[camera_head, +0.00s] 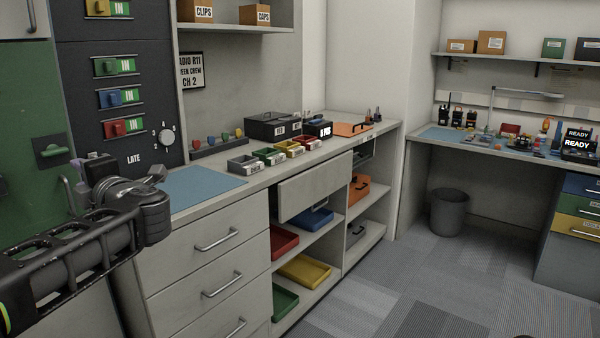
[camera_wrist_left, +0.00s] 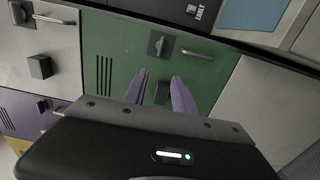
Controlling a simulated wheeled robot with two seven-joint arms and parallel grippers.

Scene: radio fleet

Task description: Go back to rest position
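My left gripper (camera_head: 88,182) is at the left of the head view, in front of the green cabinet door (camera_head: 25,140). In the left wrist view the two purple fingers of the left gripper (camera_wrist_left: 160,78) stand apart, with nothing held between them. Behind them are the green door (camera_wrist_left: 120,50), its dark green latch (camera_wrist_left: 160,44) and a dark block partly hidden by the fingers. My right gripper is in neither view.
A dark panel (camera_head: 85,75) with coloured switches stands beside the counter. A blue mat (camera_head: 200,187), small trays and a dark case (camera_head: 273,126) lie on the counter. An open drawer front (camera_head: 315,187) juts out. A bin (camera_head: 449,212) stands on the otherwise clear floor.

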